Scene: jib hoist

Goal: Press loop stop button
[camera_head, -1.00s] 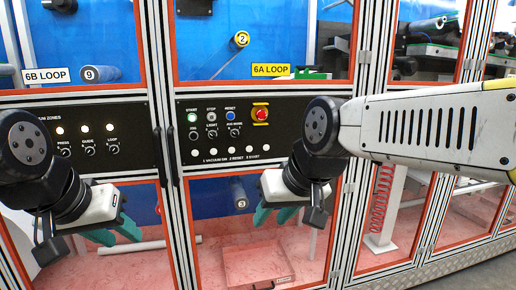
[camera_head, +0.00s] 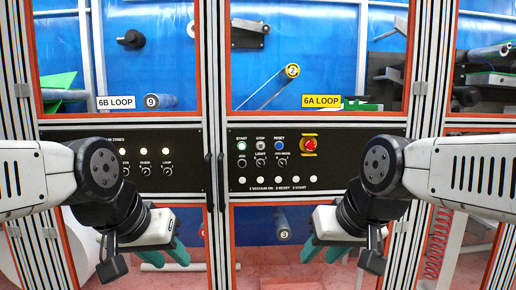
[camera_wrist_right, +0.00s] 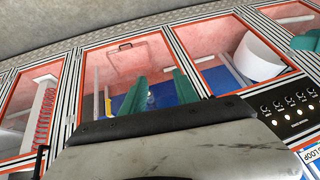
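The stop button (camera_head: 261,145) is a small grey button under the STOP label on the black 6A LOOP control panel (camera_head: 345,180). It sits between the lit START button (camera_head: 241,145) and the blue RESET button (camera_head: 279,145), and nothing covers it. My right gripper (camera_head: 325,254) has teal fingers and hangs below and right of the stop button, clear of the panel. In the right wrist view its fingers (camera_wrist_right: 158,92) are apart and empty. My left gripper (camera_head: 165,260) hangs below the left panel, its fingers apart and empty.
A red emergency stop (camera_head: 309,146) on a yellow plate is right of RESET. Knobs and a row of white buttons (camera_head: 270,180) lie below. The 6B panel (camera_head: 140,185) is to the left. Door handles (camera_head: 214,180) stand between the panels. Orange-framed windows surround them.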

